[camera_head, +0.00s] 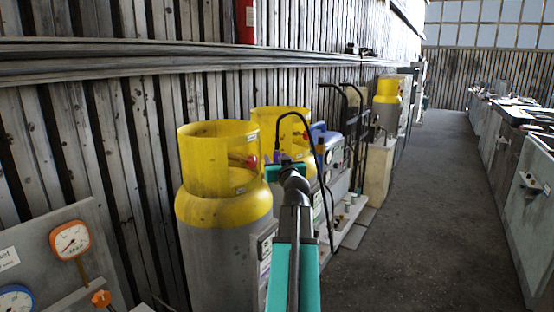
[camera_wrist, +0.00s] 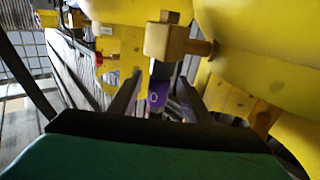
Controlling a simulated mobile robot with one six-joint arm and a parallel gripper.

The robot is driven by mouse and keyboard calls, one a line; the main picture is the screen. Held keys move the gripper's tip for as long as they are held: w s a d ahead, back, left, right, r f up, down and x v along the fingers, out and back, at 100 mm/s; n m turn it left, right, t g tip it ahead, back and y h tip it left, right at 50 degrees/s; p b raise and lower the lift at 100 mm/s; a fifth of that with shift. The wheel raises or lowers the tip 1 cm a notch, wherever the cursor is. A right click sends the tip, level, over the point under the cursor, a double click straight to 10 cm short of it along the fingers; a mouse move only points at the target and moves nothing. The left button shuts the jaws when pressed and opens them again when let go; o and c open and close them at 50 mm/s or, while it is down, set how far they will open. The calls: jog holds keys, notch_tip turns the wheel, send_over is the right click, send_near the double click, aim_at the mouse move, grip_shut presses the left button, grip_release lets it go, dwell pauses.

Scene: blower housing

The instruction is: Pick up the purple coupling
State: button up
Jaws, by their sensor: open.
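The purple coupling (camera_wrist: 157,97) shows in the wrist view between the two fingers of my gripper (camera_wrist: 160,88), beneath a yellow-brown fitting (camera_wrist: 165,42). The fingers are open on either side of it, and I cannot tell whether they touch it. In the head view a small purple piece (camera_head: 277,157) shows at the end of a black hose, just beyond my gripper (camera_head: 284,166). My gripper and arm partly hide that area, in front of the yellow-topped cylinders.
A near yellow-and-grey cylinder (camera_head: 222,210) and a second yellow cylinder (camera_head: 270,122) stand close by. A black hose (camera_head: 312,140) arches to the right. A hand truck (camera_head: 352,140) stands beyond. The aisle floor (camera_head: 425,220) at right is clear.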

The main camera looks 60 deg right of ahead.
aim_at(275, 155)
jog(key=shift+p+x, duration=0.7)
jog(key=shift+x, duration=1.15)
jog(key=shift+d, duration=0.1)
jog(key=shift+s, duration=0.1)
grip_shut()
jog(key=shift+r, duration=0.15)
jog(key=s+a+r+b, duration=0.2)
jog(key=s+b, duration=0.1)
jog(key=s, duration=0.4)
jog(key=s+a+r+b, duration=0.2)
jog(key=s+b, duration=0.1)
jog(key=s, duration=0.5)
jog(key=shift+s+a+r, duration=0.15)
jog(key=shift+a+r, duration=0.25)
